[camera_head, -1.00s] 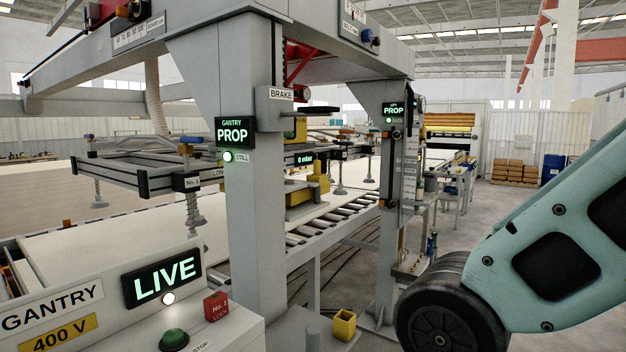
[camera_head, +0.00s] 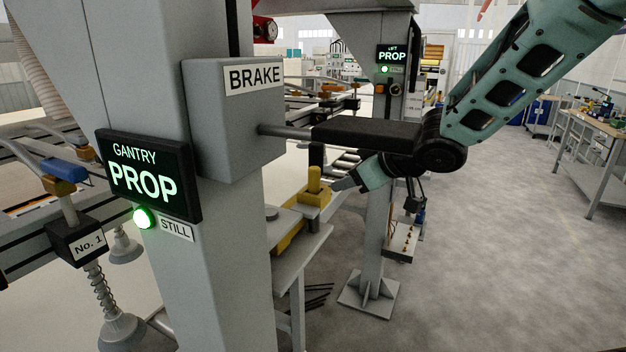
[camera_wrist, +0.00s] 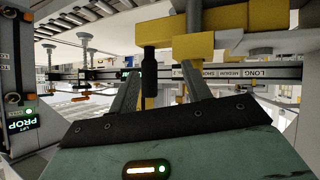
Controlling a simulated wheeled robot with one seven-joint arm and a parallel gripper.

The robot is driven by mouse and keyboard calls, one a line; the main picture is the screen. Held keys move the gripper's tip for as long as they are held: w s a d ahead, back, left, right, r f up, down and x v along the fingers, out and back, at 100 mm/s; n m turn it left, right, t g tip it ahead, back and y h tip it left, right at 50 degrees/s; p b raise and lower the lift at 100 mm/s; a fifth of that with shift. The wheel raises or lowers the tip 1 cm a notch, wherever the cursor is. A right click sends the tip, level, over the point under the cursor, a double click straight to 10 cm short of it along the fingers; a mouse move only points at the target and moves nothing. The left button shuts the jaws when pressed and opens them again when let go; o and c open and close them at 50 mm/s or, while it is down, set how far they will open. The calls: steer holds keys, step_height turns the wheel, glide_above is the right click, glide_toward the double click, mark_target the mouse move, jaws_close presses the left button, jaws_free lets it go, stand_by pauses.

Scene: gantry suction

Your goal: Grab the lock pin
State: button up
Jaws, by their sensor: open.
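A black upright piece (camera_wrist: 150,66), which may be the lock pin, shows in the upside-down wrist view beside yellow parts (camera_wrist: 185,47). In the head view, a yellow post (camera_head: 313,181) stands on a yellow block (camera_head: 292,236), with a dark upright piece above it. I cannot tell for certain which part is the pin. My gripper (camera_head: 340,186) is open and points left, just right of the post. In the wrist view the black piece appears between my spread fingers (camera_wrist: 160,70); they do not visibly hold it. The remaining depth is unclear.
The brake box (camera_head: 237,120) is on the near grey column (camera_head: 165,60). Its lever with a black grip (camera_head: 365,133) sticks out right, close above my gripper. The second column (camera_head: 372,230) stands behind. Open floor (camera_head: 470,260) lies to the right.

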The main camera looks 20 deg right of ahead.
steer(key=d+r+n+y+p, duration=0.2)
steer(key=d+r+y, duration=0.15)
steer(key=r, duration=0.25)
steer(key=n+g+y+p, duration=0.2)
steer(key=n+g+y, duration=0.1)
steer(key=g+y, duration=0.1)
glide_toward(314, 168)
steer(key=p+x, duration=0.2)
steer(key=x, duration=0.2)
steer(key=shift+d+f+p, duration=0.15)
steer(key=shift+p, duration=0.2)
steer(key=shift+p+x, duration=1.05)
steer(key=shift+x, duration=2.1)
jaws_close()
